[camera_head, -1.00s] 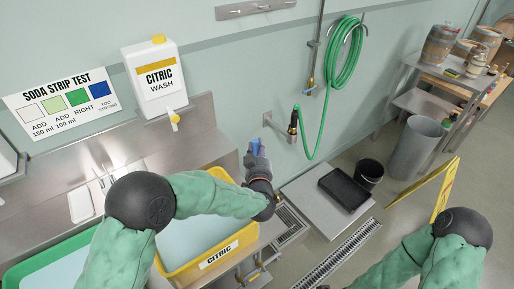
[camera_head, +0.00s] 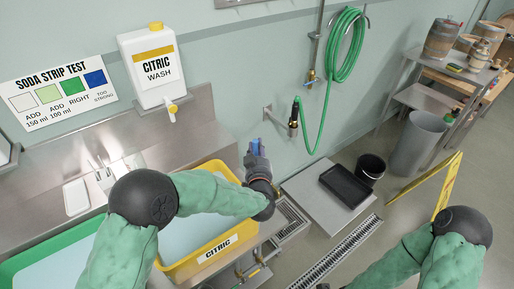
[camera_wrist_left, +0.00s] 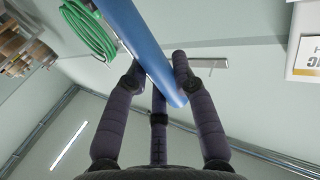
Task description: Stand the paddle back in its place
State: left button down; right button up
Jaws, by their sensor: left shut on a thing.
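A blue bar, apparently the paddle's handle (camera_wrist_left: 145,50), runs slantwise between the fingers of my left gripper (camera_wrist_left: 158,70) in the left wrist view. My left gripper (camera_head: 257,152) is shut on it. In the head view only a short blue piece (camera_head: 254,145) shows above the fingers, in front of the wall just right of the yellow citric tub (camera_head: 219,248). The rest of the paddle is hidden or out of view. My right gripper is out of view; only part of its arm shows at lower right.
A steel bracket (camera_head: 269,113) on the wall sits close beyond the left gripper, beside the green hose (camera_head: 348,45). A citric wash jug (camera_head: 155,68) hangs at left. A black tray (camera_head: 346,185) and black bucket (camera_head: 370,169) are at right. A wall rail (camera_head: 262,2) is above.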

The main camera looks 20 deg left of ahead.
pick_arm(q)
jog(key=shift+f, duration=0.1)
jog(key=c, duration=1)
grip_release()
jog(key=shift+o, duration=0.2)
jog(key=v, duration=1.2)
